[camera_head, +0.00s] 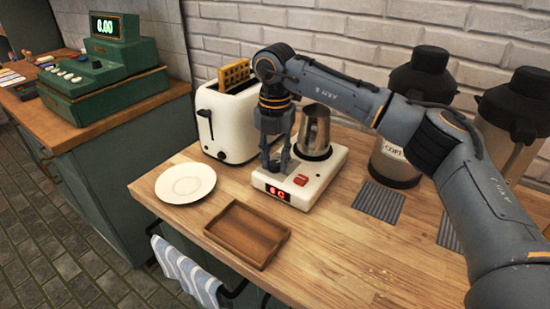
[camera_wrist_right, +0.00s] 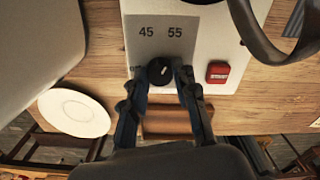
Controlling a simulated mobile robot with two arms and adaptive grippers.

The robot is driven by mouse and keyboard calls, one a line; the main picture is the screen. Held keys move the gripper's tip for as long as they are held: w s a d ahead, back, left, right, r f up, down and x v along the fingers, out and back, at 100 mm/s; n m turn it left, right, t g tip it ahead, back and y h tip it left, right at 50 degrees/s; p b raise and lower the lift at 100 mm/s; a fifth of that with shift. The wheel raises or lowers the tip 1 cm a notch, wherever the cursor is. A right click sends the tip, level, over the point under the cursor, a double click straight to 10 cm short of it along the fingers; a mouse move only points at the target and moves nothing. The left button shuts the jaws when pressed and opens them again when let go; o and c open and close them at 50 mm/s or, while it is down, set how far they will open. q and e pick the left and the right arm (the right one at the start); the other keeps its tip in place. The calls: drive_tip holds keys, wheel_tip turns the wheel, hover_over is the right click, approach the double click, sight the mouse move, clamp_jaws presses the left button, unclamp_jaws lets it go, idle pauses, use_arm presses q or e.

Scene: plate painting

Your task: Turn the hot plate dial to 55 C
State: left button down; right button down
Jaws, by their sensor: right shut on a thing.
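The white hot plate (camera_head: 325,178) sits on the wooden counter with a metal pitcher (camera_head: 315,128) on its heating disc. Its front shows a red display (camera_head: 277,192), whose digits are too small to read surely, and a red switch (camera_head: 300,180). The black dial (camera_wrist_right: 160,71) shows in the right wrist view, below the printed marks 45 and 55. Its white pointer mark is too small to read exactly. My right gripper (camera_head: 276,163) reaches down to the hot plate's front left and is shut on the dial, one finger on each side. My left gripper is not in view.
A white toaster (camera_head: 226,125) stands close left of my right gripper. A white plate (camera_head: 186,183) and an empty wooden tray (camera_head: 247,234) lie in front. Tall coffee dispensers (camera_head: 398,163) stand at the right. The counter's front right is clear.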

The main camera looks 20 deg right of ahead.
sight(275, 163)
drive_tip(key=shift+m, duration=0.3)
idle(0.4)
drive_tip(key=c, duration=1)
unclamp_jaws()
drive_tip(key=shift+r, duration=0.3)
wheel_tip(275, 163, up, 12)
drive_tip(key=shift+f, duration=0.25)
